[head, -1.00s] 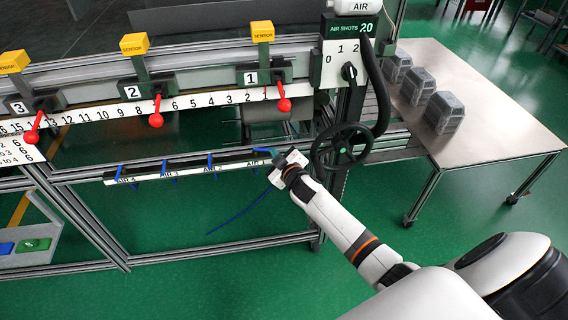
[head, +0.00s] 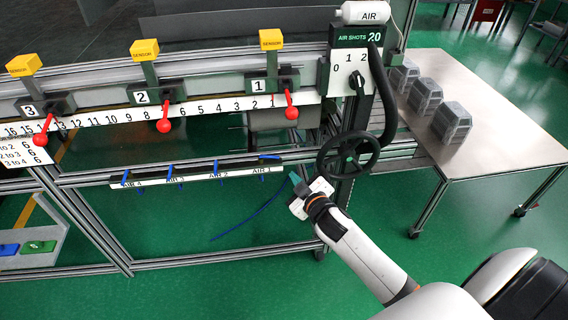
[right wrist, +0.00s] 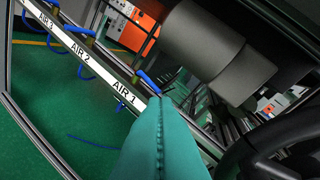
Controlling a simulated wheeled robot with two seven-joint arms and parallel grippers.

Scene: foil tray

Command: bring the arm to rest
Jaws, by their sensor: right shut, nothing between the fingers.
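My right gripper (head: 295,178) is in front of the machine frame, just right of the AIR 1 end of the labelled air rail (head: 200,178). Its teal fingers are shut with nothing between them. In the right wrist view the shut fingers (right wrist: 162,140) point toward the rail, with the AIR 1 label (right wrist: 124,93) just to their left. They look apart from the rail in the head view. My right arm (head: 365,255) reaches in from the lower right. My left gripper is not in view.
A black handwheel (head: 348,154) stands close to the right of my right gripper. A blue hose (head: 250,217) hangs below the rail. Red-knobbed levers (head: 164,125) line the scale above. Green floor lies open below.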

